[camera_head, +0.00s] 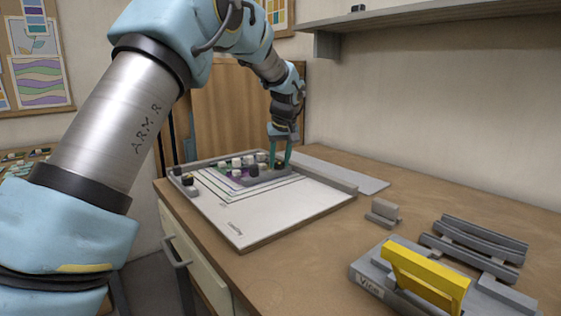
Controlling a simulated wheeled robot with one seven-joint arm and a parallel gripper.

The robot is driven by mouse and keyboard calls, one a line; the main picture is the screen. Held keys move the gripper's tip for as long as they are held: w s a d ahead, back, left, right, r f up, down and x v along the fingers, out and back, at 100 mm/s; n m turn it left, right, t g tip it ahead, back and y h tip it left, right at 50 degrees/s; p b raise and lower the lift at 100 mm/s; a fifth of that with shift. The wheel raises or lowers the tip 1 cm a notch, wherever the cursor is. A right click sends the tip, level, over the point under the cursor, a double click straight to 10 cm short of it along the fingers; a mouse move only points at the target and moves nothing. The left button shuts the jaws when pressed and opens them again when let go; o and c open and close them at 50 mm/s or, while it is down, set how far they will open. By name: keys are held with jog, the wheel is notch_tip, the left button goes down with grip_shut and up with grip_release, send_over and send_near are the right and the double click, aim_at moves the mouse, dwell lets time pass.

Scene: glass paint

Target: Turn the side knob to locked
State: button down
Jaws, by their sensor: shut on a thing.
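My gripper (280,158) reaches down at the far side of a white board (270,212) on the workbench. Its teal fingers are shut on a small dark knob-like piece (279,164) at the right end of a grey rack (262,178) holding several small pots. The piece is small and partly hidden by the fingers. I cannot tell if it is the side knob, or which way it is turned. Another dark knob-like piece (188,180) sits on the board's left edge.
Grey curved racks (478,240) and a small grey holder (383,212) stand nearby. A shelf (430,18) overhangs the back right. Bare wood (310,265) lies in front of the board.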

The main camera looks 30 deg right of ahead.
jog(key=m+p, duration=0.1)
jog(key=m, duration=0.1)
jog(key=m+g+h, duration=0.1)
jog(key=m, duration=0.1)
jog(key=m+h+p, duration=0.1)
jog(key=m, duration=0.1)
jog(key=shift+w+a+r+p, duration=0.15)
jog(key=shift+w+a+p, duration=0.1)
jog(key=shift+a+p, duration=0.1)
jog(key=m+g+p, duration=0.1)
jog(key=m, duration=0.2)
jog(key=m+g+h+p, duration=0.1)
jog(key=m+p, duration=0.1)
jog(key=m, duration=0.1)
jog(key=shift+w, duration=0.2)
jog(key=shift+c, duration=2.3)
grip_release()
jog(key=b+v, duration=0.2)
jog(key=v, duration=0.8)
jog(key=shift+a+r, duration=0.25)
jog(key=shift+w+a, duration=0.1)
jog(key=shift+w, duration=0.05)
